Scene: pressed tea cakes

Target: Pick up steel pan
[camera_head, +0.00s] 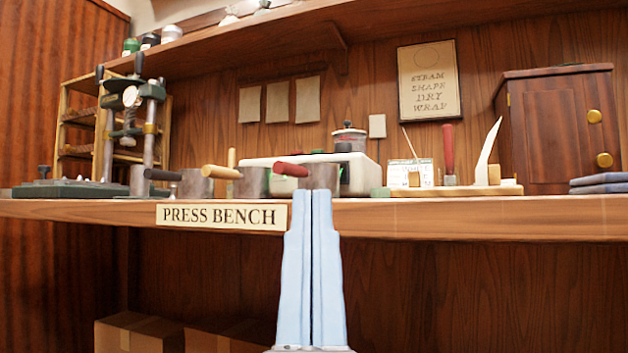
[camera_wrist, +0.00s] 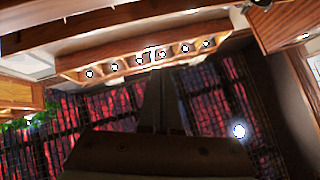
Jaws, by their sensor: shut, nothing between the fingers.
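Three small steel pans stand in a row on the press bench (camera_head: 450,205). One has a black handle (camera_head: 194,184), one a tan wooden handle (camera_head: 251,182), and one a red handle (camera_head: 322,176); each handle points left. Which one the task means, I cannot tell. My gripper (camera_head: 312,194) is shut and empty, pointing up in front of the bench edge. Its tips overlap the lower part of the red-handled pan in the head view; the depth gap is unclear. In the wrist view my gripper (camera_wrist: 163,85) is a dark shape and no pan shows.
A dark press (camera_head: 130,100) stands at the bench's left. A white appliance (camera_head: 357,172) sits behind the pans. A wooden stand with upright tools (camera_head: 455,190) and a cabinet (camera_head: 555,125) are on the right. Cardboard boxes (camera_head: 138,335) lie below the bench.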

